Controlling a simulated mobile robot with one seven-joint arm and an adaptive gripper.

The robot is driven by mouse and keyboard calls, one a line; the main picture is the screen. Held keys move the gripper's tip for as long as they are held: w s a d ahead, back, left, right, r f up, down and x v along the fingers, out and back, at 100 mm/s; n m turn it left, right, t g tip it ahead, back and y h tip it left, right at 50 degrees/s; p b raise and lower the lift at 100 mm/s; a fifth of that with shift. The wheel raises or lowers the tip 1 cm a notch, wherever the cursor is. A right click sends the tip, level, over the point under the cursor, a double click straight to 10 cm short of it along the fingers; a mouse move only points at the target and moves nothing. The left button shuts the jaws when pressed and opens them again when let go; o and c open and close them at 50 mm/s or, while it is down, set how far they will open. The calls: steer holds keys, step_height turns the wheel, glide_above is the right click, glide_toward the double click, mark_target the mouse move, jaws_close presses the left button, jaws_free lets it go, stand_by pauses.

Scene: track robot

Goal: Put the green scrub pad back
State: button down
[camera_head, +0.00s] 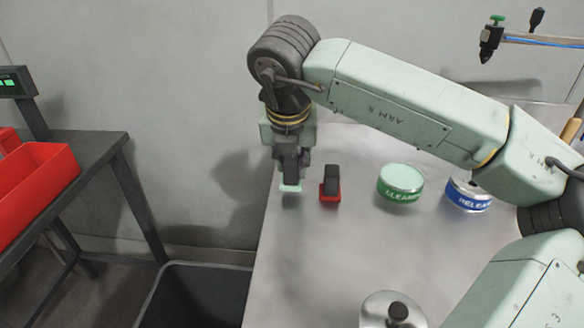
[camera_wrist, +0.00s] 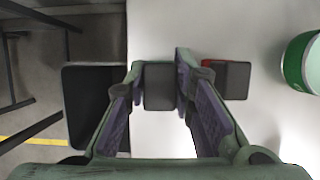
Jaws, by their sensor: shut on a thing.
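My gripper (camera_head: 291,165) points down over the left part of the steel table, its fingers shut on the green scrub pad (camera_head: 290,188). The pad shows as a pale green base under the fingers in the head view. I cannot tell whether the base touches the table. A similar dark block with a red base, the red pad (camera_head: 330,190), stands just right of it and also shows in the wrist view (camera_wrist: 236,79).
A green cleaner tin (camera_head: 401,190) and a blue tin (camera_head: 467,194) stand farther right. A lidded round pot (camera_head: 378,309) is at the front. A black bin (camera_head: 195,290) is off the table's left edge, with a red crate (camera_head: 38,185) beyond. The table (camera_head: 310,255) is clear in front.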

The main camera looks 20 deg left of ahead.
steer(key=shift+f, duration=1)
steer(key=shift+f, duration=0.1)
steer(key=shift+f, duration=0.1)
steer(key=c, duration=1.4)
jaws_free()
steer(key=shift+o, duration=0.2)
steer(key=shift+r, duration=0.4)
steer(key=b+v, duration=0.1)
steer(key=v, duration=1)
steer(key=shift+r, duration=0.3)
steer(key=shift+s+d, duration=0.15)
